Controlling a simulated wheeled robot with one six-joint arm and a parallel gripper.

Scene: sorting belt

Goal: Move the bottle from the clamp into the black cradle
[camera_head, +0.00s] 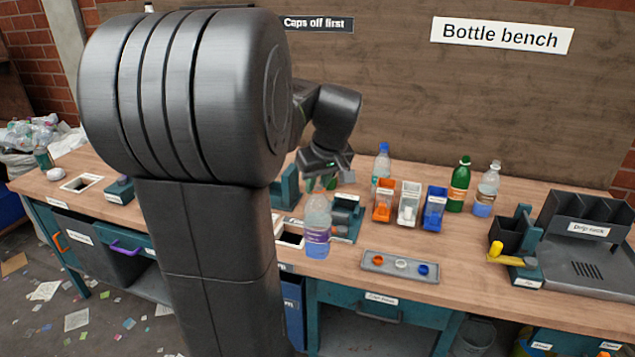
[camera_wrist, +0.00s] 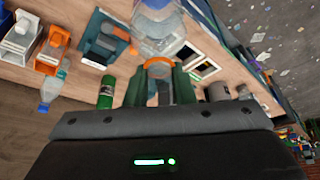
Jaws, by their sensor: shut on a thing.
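The bottle (camera_head: 318,228) is clear with a purple label and a bluish lower part. It is upright under my gripper (camera_head: 325,178) in the head view, over the front part of the bench. My gripper is shut on its top end. In the wrist view the bottle (camera_wrist: 160,30) lies just beyond my fingers (camera_wrist: 159,85), partly cut off by the frame. A teal fixture with grey blocks (camera_head: 346,215) stands just behind the bottle. A black holder with a teal upright and yellow lever (camera_head: 507,236) stands at the right. I cannot tell which is the clamp or the cradle.
Orange (camera_head: 384,202), white (camera_head: 409,205) and blue (camera_head: 434,210) bins stand behind a grey tray (camera_head: 400,266) of caps. A green bottle (camera_head: 459,187) and a clear bottle (camera_head: 487,190) stand farther right. A black drip rack (camera_head: 590,262) fills the right end.

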